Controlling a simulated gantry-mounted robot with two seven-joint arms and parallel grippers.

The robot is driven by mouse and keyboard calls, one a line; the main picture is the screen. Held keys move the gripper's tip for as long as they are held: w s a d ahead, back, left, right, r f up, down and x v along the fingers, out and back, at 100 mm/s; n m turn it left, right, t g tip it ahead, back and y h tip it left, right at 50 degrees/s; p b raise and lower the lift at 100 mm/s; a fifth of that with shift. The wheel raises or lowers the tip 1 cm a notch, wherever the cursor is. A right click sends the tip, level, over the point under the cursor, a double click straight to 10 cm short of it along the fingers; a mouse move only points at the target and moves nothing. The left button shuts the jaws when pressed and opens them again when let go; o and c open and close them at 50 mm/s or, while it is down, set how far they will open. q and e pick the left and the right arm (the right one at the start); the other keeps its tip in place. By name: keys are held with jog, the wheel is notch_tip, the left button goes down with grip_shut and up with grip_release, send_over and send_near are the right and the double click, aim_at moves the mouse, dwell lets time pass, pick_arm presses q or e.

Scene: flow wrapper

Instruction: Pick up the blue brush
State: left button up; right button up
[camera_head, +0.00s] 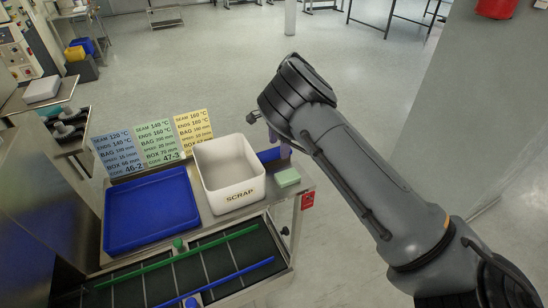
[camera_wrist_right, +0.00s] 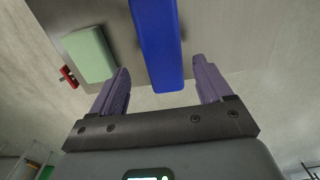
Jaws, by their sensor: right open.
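The blue brush (camera_wrist_right: 158,45) shows in the right wrist view as a long blue bar, with its near end between my finger tips. In the head view only a small blue part (camera_head: 268,155) shows, behind the scrap bin's right side; the rest is hidden. My right gripper (camera_wrist_right: 161,75) is open, with one purple finger on each side of the brush's near end and visible gaps to both. In the head view my right gripper (camera_head: 277,138) hangs at the table's back right corner, partly covered by my arm. My left gripper is in neither view.
A white SCRAP bin (camera_head: 231,194) stands left of the brush. A pale green block (camera_head: 287,178) lies near the right edge, and also shows in the wrist view (camera_wrist_right: 90,55). A blue tray (camera_head: 150,212) and three setting cards (camera_head: 160,139) are further left.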

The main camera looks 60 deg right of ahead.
aim_at(278, 150)
jog(key=shift+w+d+f+b, duration=0.15)
jog(key=shift+f+b, duration=0.45)
jog(key=shift+f, duration=1.6)
jog(key=shift+c, duration=0.4)
jog(key=c, duration=1)
